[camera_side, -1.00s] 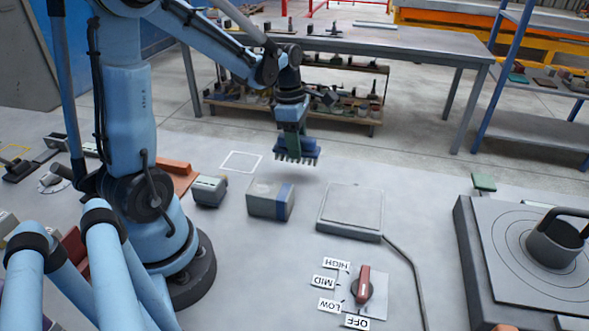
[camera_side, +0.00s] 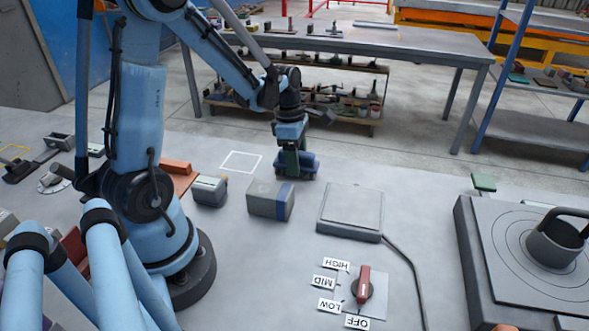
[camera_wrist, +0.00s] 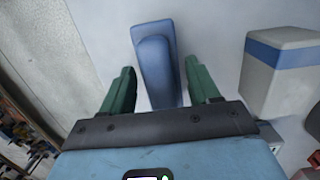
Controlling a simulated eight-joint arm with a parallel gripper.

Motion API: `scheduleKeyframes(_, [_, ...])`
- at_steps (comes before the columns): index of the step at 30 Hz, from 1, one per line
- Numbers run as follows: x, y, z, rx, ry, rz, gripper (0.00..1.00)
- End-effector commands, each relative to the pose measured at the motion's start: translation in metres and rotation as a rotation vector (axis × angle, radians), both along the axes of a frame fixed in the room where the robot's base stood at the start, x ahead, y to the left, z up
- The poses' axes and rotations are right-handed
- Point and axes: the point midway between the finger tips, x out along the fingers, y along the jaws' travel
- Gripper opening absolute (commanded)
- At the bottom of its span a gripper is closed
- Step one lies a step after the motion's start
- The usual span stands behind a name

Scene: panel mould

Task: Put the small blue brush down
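The small blue brush (camera_side: 309,163) is at table height, behind the grey box with a blue stripe. In the wrist view, the brush (camera_wrist: 154,62) lies lengthwise between my gripper's two green fingers. My gripper (camera_side: 291,165) is straight above and around it in the side view. In the wrist view, my gripper (camera_wrist: 158,75) is open, with a narrow gap between each finger and the brush. The bristles are not visible now, and the brush's near side is partly hidden by the fingers.
The grey box with a blue stripe (camera_side: 265,201) stands just in front of the brush, and it also shows at right in the wrist view (camera_wrist: 281,75). A flat grey plate (camera_side: 352,206) is to the right. A white outlined square (camera_side: 241,161) lies left on the table.

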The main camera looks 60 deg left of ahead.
Motion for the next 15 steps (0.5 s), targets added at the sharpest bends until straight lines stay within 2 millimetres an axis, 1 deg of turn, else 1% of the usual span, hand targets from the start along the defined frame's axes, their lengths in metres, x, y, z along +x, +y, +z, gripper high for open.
scheduleKeyframes(1, [0.0000, 0.0000, 0.0001, 0.000, 0.000, 0.000, 0.69])
scheduleKeyframes(2, [-0.0001, -0.0001, 0.0001, 0.000, 0.000, 0.000, 0.72])
scheduleKeyframes(10, [-0.0001, 0.0000, 0.0006, 0.000, 0.000, 0.000, 0.72])
scheduleKeyframes(15, [-0.0006, 0.0007, 0.0100, 0.000, 0.000, 0.001, 0.72])
